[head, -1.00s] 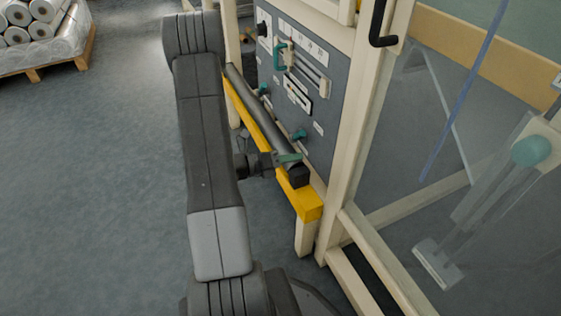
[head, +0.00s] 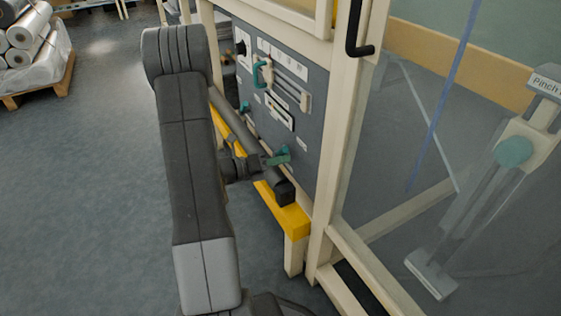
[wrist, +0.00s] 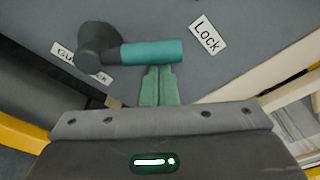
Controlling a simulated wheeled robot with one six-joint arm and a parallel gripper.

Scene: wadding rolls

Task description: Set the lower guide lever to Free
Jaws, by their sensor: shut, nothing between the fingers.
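The lower guide lever shows in the wrist view as a teal handle (wrist: 152,52) on a dark grey hub (wrist: 97,48). The handle points right, toward a white label reading "Lock" (wrist: 208,35). A second label, starting "Gu" (wrist: 68,50), is partly hidden by the hub. No "Free" label is readable. My gripper (wrist: 157,72) has green fingers, shut and empty. Their tips are right at the handle's lower edge; I cannot tell whether they touch. In the head view my gripper (head: 274,160) is beside the small teal lever (head: 285,149) low on the grey panel.
A larger teal handle (head: 261,73) and slots are higher up. Wrapped rolls (head: 30,40) sit on a pallet at far left.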

